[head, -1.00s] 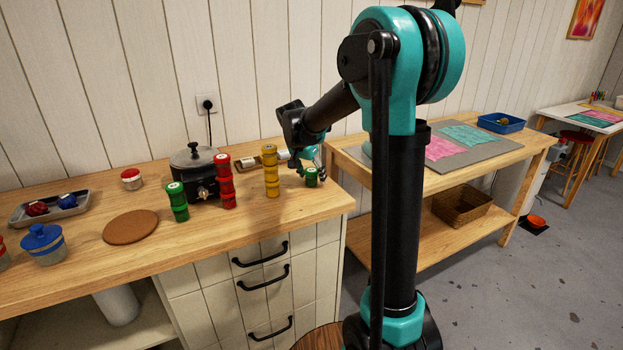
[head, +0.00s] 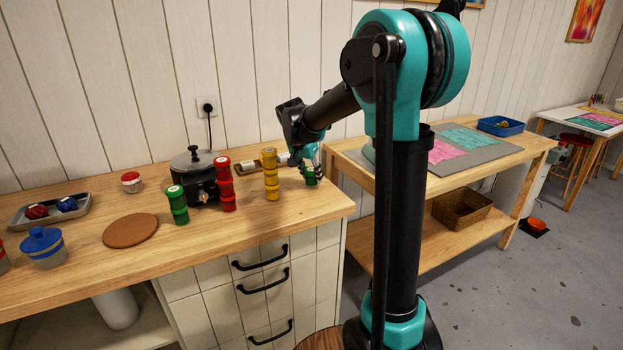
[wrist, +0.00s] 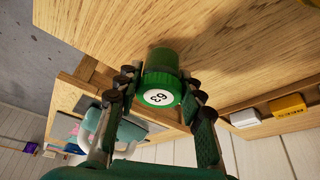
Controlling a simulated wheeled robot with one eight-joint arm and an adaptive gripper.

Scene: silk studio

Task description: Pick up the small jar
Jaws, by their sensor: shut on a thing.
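The small jar is a short green jar (head: 311,178) at the right end of the wooden counter. In the wrist view the green jar (wrist: 162,68) shows a round white label marked 63 on its lid. My gripper (head: 309,168) is over it from above, and in the wrist view the fingers (wrist: 161,83) are on either side of the jar, shut on it. Whether its base touches the counter is hard to tell.
A yellow jar stack (head: 271,174) stands just left of the gripper. A red stack (head: 225,185), a green stack (head: 178,204) and a dark pot (head: 194,170) stand farther left. The counter's right edge is close to the jar.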

